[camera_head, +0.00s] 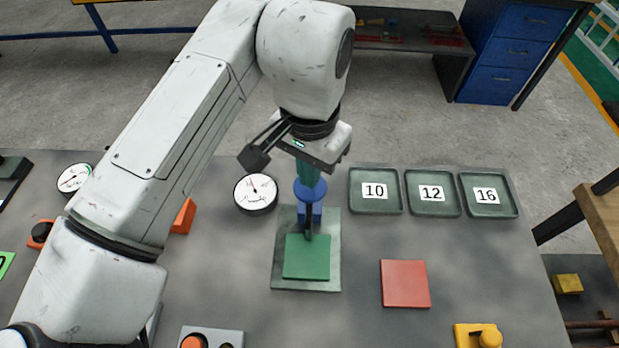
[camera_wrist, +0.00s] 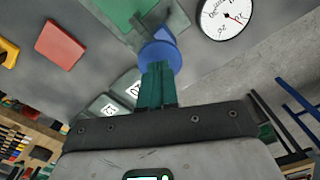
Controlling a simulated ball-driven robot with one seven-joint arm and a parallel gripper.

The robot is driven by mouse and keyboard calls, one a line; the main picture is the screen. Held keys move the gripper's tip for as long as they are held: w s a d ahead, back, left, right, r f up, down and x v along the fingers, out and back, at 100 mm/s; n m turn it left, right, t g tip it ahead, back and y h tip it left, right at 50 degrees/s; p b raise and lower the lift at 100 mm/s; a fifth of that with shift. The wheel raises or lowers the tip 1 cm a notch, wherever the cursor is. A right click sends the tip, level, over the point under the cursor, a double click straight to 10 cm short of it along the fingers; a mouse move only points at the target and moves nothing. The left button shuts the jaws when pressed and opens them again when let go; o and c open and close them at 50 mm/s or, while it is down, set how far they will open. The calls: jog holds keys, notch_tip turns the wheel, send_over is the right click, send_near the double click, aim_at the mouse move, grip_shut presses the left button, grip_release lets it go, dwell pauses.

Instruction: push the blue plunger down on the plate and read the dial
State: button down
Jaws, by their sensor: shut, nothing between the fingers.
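The blue plunger (camera_head: 311,191) has a round disc top over a blue block, at the back of a grey plate (camera_head: 279,272) with a green square (camera_head: 307,257) on it. A dark slim part runs from the plunger to the green square. My gripper (camera_head: 309,182) is shut and empty, its teal fingers pointing down at the disc. In the wrist view my fingertips (camera_wrist: 157,66) overlap the disc (camera_wrist: 161,54); whether they touch is not clear. The white dial (camera_head: 255,194) stands left of the plunger. In the wrist view the dial (camera_wrist: 226,17) shows a red needle; its numbers are too small to read.
Three trays marked 10 (camera_head: 375,207), 12 (camera_head: 432,208) and 16 (camera_head: 487,210) lie to the right. A red square (camera_head: 405,284) lies right of the plate, a yellow part (camera_head: 478,336) at front right. Another dial (camera_head: 74,178) is at left. My arm hides some of the left.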

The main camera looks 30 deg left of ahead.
notch_tip(320, 180, up, 6)
jog(key=p, duration=0.5)
dwell(0.6)
